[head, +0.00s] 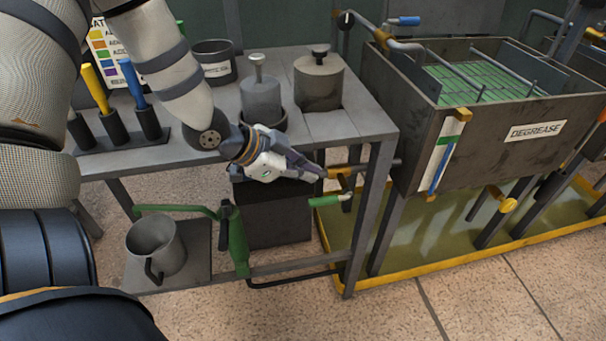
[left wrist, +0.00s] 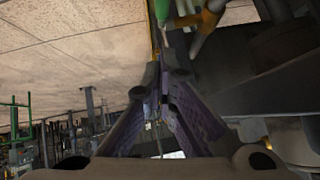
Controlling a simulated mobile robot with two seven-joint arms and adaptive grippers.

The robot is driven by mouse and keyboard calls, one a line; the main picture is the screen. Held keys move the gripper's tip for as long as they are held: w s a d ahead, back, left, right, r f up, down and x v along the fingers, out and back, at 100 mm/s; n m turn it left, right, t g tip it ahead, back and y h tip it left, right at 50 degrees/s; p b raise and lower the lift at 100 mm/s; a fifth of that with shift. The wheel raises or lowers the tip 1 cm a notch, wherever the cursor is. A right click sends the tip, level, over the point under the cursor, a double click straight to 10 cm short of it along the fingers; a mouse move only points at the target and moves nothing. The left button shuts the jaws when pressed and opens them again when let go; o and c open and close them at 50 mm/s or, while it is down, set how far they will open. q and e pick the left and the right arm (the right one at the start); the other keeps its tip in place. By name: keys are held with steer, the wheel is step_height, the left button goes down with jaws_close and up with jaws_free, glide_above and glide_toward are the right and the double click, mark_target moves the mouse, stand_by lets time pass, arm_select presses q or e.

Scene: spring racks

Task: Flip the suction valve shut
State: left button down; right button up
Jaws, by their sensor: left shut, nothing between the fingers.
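A brass valve (head: 346,181) sits on the pipe between the bench and the degrease tank. Its lever has a green grip (head: 325,201) that points left in the head view. I take this as the suction valve; no label shows on it. My left gripper (head: 323,173) is shut and empty, with its fingertips close to the brass fitting, above the green grip. In the left wrist view, the green grip (left wrist: 161,12) and brass part (left wrist: 208,20) lie just beyond the fingertips (left wrist: 164,72). I cannot tell whether they touch. My right gripper is not in view.
The metal bench (head: 340,128) holds lidded pots and a tool rack. Below are a green hand pump (head: 236,243), a grey jug (head: 155,245) and a dark box (head: 275,215). The degrease tank (head: 480,150) stands right, over a yellow-edged tray (head: 450,268).

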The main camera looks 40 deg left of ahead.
arm_select(q)
steer(key=b, duration=0.2)
glide_toward(337, 199)
steer(key=w+d, duration=0.2)
steer(key=f, duration=0.3)
steer(key=shift+w+a, duration=0.2)
steer(key=shift+w, duration=0.2)
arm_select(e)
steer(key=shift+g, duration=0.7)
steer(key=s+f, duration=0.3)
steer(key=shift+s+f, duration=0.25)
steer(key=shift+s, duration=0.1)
